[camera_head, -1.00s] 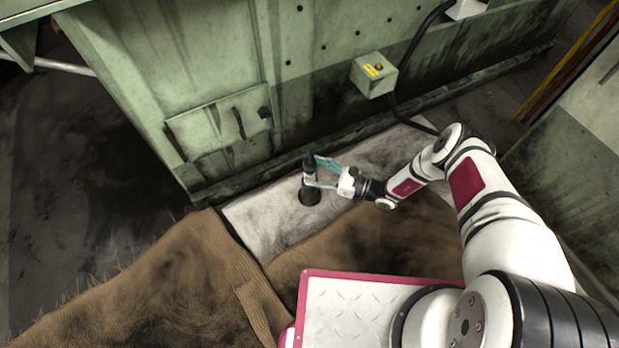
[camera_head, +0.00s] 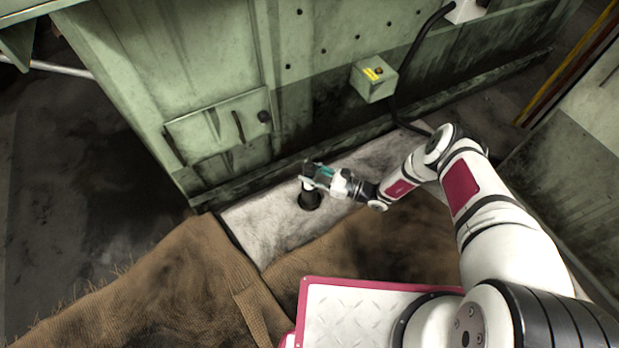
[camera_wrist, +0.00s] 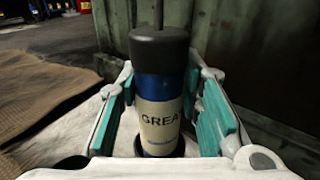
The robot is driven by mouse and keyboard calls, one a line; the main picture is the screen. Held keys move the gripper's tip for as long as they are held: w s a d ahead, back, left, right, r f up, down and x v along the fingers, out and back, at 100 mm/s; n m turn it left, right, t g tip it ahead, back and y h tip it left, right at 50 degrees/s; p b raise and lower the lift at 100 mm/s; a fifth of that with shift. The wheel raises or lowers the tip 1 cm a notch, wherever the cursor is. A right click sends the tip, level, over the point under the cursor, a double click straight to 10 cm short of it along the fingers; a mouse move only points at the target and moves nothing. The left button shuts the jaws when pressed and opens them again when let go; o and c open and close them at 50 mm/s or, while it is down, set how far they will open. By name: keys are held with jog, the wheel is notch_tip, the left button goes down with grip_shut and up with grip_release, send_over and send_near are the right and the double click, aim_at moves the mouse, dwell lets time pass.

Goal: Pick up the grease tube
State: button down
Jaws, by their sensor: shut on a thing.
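The grease tube (camera_wrist: 160,95) stands upright in the wrist view, with a black cap, a blue band and a cream label reading "GREA". My gripper (camera_wrist: 160,105) has its teal-padded fingers on both sides of the tube, shut on it. In the head view my gripper (camera_head: 316,176) is at the tube, above a dark round base or holder (camera_head: 310,200) on a pale mat (camera_head: 260,225). My fingers hide most of the tube there. I cannot tell whether its lower end is still in the dark base.
A green machine wall (camera_head: 220,80) with a panel and handle rises close behind the mat. A small green box (camera_head: 374,77) with a yellow label juts from it. Brown rough matting (camera_head: 190,270) lies in front. A dark hose runs down right of the box.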

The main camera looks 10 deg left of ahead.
notch_tip(320, 180, up, 18)
jog(key=p, duration=0.8)
jog(key=c, duration=1.8)
grip_release()
grip_shut()
